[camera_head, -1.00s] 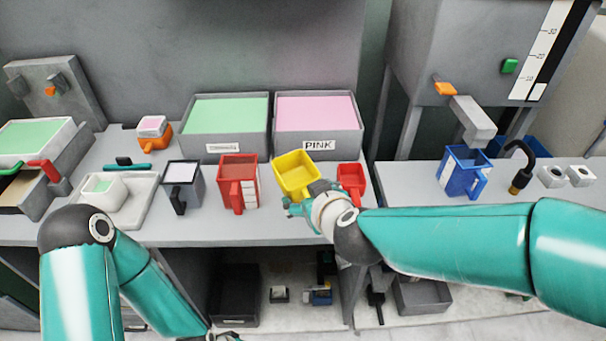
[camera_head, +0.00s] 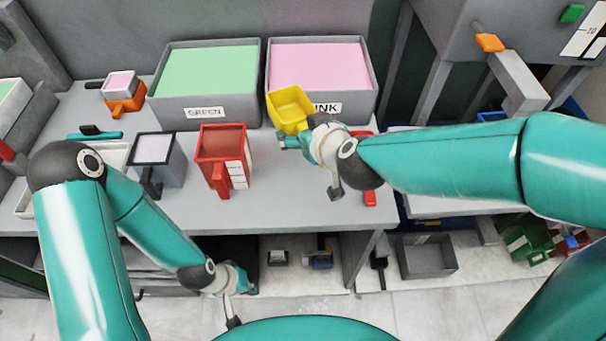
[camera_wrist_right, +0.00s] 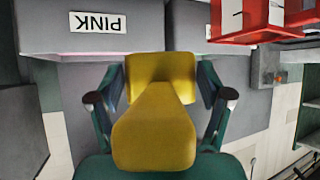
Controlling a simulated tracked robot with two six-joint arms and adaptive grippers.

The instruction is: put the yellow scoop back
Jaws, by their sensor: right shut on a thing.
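The yellow scoop (camera_head: 290,108) is in my right gripper (camera_head: 296,138), which is shut on its handle. In the right wrist view the scoop (camera_wrist_right: 155,125) lies between both fingers (camera_wrist_right: 160,88). I cannot tell whether it touches the bench. My left gripper (camera_head: 232,300) hangs low in front of the bench, away from the scoop; its fingers are too small to read.
The green bin (camera_head: 207,111) and pink bin (camera_head: 373,95) stand at the back. A red jug (camera_head: 222,143) and a grey jug (camera_head: 174,174) stand left of the scoop. Bench front between is clear.

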